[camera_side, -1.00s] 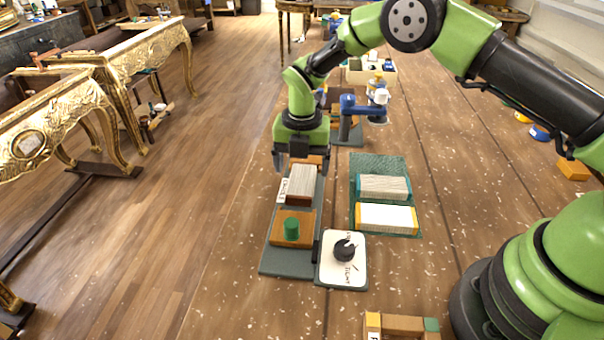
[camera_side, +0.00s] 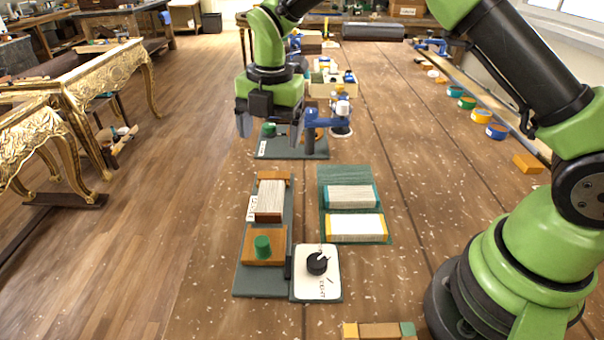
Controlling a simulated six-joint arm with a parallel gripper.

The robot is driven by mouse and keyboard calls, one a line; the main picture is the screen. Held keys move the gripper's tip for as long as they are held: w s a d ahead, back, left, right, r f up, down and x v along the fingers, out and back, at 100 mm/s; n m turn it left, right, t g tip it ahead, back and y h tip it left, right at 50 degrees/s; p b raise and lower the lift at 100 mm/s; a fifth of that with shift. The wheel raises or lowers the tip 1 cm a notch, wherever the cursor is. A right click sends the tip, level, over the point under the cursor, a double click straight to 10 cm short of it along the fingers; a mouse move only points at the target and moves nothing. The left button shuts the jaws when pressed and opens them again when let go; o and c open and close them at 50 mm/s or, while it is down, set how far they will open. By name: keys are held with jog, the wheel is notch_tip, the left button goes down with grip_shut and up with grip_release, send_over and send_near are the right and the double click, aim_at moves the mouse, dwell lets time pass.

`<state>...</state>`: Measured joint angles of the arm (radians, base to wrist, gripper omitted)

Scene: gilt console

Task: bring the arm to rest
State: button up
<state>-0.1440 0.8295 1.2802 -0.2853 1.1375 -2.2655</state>
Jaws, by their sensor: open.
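My gripper (camera_side: 268,132) hangs in the air with its fingers pointing down and apart, with nothing between them. In the picture it is above and beyond the grey board (camera_side: 243,282), near the left edge of the table. The board carries a block wrapped in pale strands (camera_side: 269,202) and a wooden block (camera_side: 280,249) with a green knob (camera_side: 262,247) on it. A white plate with a black dial (camera_side: 317,263) lies beside the board's near right corner.
A green mat (camera_side: 342,172) bears two pale-topped blocks. Behind stand a blue clamp-like fixture (camera_side: 322,118) and a cream box (camera_side: 318,88). Several coloured round tubs (camera_side: 482,116) line the right side. A wooden piece (camera_side: 378,330) lies at the front.

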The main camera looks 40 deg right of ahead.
jog(key=s+d+r+m+t+y, duration=0.1)
jog(key=s+d+r+m+t, duration=0.15)
jog(key=s+r+m, duration=1.05)
jog(key=s+r+m+t, duration=0.2)
jog(key=s+m+t, duration=0.2)
jog(key=s+m, duration=0.8)
jog(key=d+m, duration=0.1)
jog(key=m, duration=0.2)
jog(key=shift+s+r+y, duration=0.2)
jog(key=shift+s+y, duration=0.05)
jog(key=shift+y, duration=0.05)
